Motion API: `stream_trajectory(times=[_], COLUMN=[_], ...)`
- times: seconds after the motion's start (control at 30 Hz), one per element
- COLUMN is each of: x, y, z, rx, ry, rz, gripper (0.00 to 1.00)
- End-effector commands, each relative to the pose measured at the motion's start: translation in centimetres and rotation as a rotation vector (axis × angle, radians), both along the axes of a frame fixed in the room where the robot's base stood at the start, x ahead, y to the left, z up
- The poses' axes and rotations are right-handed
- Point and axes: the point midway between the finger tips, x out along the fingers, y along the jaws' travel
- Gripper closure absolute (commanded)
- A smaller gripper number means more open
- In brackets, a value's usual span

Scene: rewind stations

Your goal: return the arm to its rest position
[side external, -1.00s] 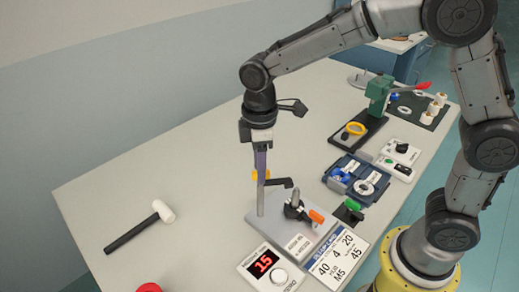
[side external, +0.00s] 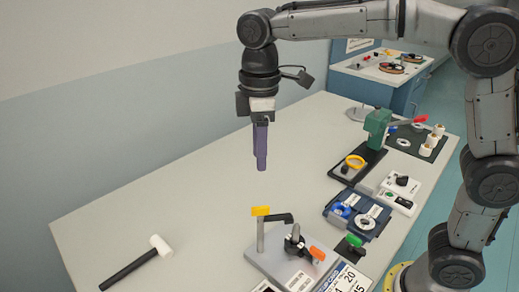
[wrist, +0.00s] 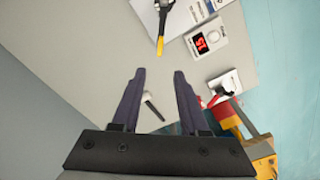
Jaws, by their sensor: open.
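My gripper (side external: 261,166) hangs in the air above the table, pointing down, in the side external view. In the wrist view its two dark purple fingers (wrist: 158,76) are spread apart with nothing between them. The rewind station (side external: 282,262) stands below it, with a grey post, a yellow tip (side external: 261,211) and a black arm (side external: 279,218). My gripper is clear of the post, with a gap below the fingertips. In the wrist view the yellow tip (wrist: 160,46) shows near the top edge.
A white-headed mallet (side external: 158,245) lies at the front left. A blue tray (side external: 357,214), a white box (side external: 399,192) and a green press (side external: 377,128) line the right side.

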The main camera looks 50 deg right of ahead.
Motion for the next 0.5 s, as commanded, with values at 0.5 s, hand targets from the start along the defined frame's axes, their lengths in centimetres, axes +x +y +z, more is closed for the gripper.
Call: stream_trajectory(times=[0.5], x=[-4.6], y=[-5.4], z=[5.0], rx=[0.038], ry=[-0.137], rz=[-0.121], gripper=[0.56])
